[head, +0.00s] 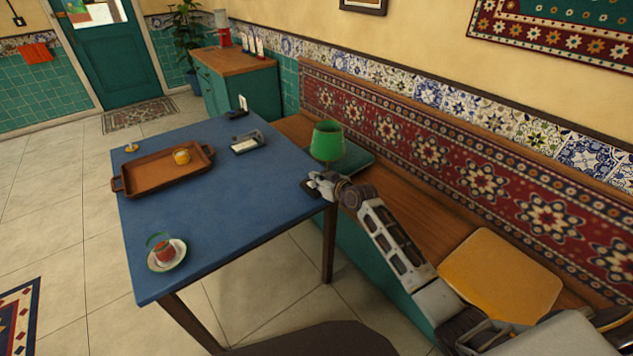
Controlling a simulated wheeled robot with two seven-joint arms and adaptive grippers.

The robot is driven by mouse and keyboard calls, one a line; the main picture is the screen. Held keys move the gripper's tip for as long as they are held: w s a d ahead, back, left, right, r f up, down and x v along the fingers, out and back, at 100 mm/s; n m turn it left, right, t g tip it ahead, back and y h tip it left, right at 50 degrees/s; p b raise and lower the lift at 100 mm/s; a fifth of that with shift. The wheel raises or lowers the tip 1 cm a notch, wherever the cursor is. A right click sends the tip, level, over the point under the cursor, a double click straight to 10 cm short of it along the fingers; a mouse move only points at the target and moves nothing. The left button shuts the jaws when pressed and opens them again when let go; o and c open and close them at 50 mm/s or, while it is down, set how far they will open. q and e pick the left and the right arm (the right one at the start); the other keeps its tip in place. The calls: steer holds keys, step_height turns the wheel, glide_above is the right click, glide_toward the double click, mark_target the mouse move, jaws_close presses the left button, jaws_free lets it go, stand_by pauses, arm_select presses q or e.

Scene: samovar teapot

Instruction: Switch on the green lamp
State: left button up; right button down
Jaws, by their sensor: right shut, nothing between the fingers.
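The green lamp (328,141) stands at the right edge of the blue table (225,225), close to the bench. Its green shade shows, but its lower part is hidden behind my right gripper and arm. The shade shows no clear glow. My right gripper (312,184) is at the table's right edge, just below and in front of the shade, and its fingers are shut and empty. I cannot tell whether the fingers touch the lamp's base. My left gripper is not in view.
On the table are a brown tray (150,183) with an amber glass (181,156), a saucer (179,260) with a red tea glass, and a small grey holder (246,143). The bench (415,215) with a yellow cushion (500,275) runs along the right. The table's middle is clear.

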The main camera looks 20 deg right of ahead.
steer(key=shift+f, duration=0.1)
stand_by(0.3)
steer(key=shift+s+d+f, duration=0.1)
steer(key=shift+s+f, duration=0.1)
steer(key=shift+f, duration=0.15)
steer(key=shift+r, duration=0.1)
arm_select(q)
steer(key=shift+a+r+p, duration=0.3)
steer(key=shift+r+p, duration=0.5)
steer(key=shift+p, duration=0.15)
arm_select(e)
steer(key=shift+r, duration=0.7)
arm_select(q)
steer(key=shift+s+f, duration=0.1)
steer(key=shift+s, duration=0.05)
